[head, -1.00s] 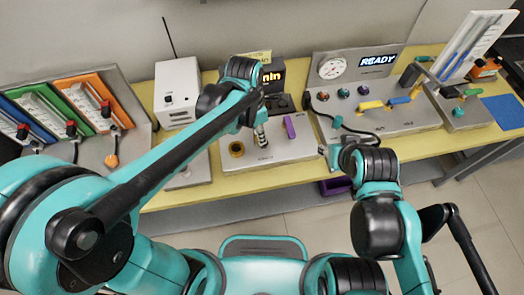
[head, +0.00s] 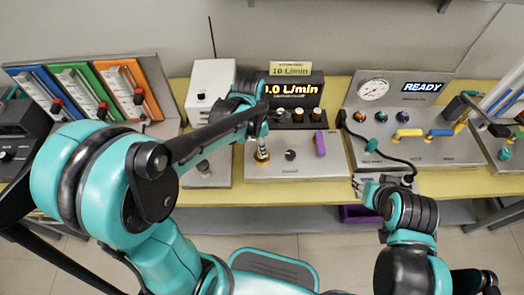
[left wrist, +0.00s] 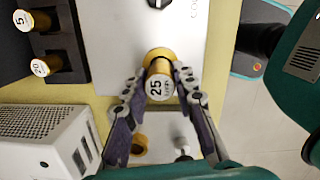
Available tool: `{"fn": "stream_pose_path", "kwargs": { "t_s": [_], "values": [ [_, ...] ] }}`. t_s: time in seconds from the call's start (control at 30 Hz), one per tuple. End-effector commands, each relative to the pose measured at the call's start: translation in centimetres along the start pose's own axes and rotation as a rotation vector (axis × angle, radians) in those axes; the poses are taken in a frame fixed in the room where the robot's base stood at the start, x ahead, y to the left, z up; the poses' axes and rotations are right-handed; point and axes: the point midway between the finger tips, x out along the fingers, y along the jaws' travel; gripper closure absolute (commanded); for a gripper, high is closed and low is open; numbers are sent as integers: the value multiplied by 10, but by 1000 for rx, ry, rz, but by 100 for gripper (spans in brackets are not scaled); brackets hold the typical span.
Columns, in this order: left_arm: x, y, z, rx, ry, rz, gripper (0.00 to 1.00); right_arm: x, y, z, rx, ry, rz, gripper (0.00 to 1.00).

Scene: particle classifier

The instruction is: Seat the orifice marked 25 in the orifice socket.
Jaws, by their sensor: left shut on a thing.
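The orifice marked 25 (left wrist: 158,88) is a small brass cylinder with a white label on top. My left gripper (left wrist: 157,85) is shut on it in the left wrist view. In the head view my left gripper (head: 262,143) points down at the grey panel (head: 282,169). The brass ring of the orifice socket (left wrist: 157,56) shows just beyond the orifice in the wrist view; in the head view brass (head: 261,156) shows directly under the fingers. The orifice overlaps the ring, and I cannot tell how deep it sits. My right gripper (head: 364,186) is near the table's front edge, its fingers unclear.
A dark rack holds other orifices, marked 5 (left wrist: 22,20) and 20 (left wrist: 42,67). On the panel are a dark knob (head: 290,155) and a purple handle (head: 320,143). A white box (head: 208,84) stands behind my left forearm. A black cable (head: 372,148) lies near my right gripper.

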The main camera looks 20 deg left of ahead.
Motion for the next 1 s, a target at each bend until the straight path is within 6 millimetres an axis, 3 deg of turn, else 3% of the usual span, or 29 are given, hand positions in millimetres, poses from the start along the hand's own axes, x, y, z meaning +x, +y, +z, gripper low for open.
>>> {"fn": "stream_pose_path", "kwargs": {
  "t_s": [0.03, 0.13, 0.53, 0.57, 0.6, 1.0],
  "values": [
    [13, 0, -1, 0, 0, 0, 100, 7, 0, 5, 0, 0, 0, 60],
    [26, 0, -3, 0, 0, 0, 100, 12, 0, 9, 0, 0, 0, 60],
    [30, 0, -3, 0, 0, 0, 100, 14, 0, 10, 0, 0, 0, 60],
    [29, 0, -3, 0, 0, 0, 66, 13, 0, 10, 0, 0, 0, 60],
    [29, 0, -3, 0, 0, 0, 55, 13, 0, 9, 0, 0, 0, 60],
    [23, 0, -2, 0, 0, 0, 53, 9, 0, 6, 0, 0, 0, 60]
  ]
}}
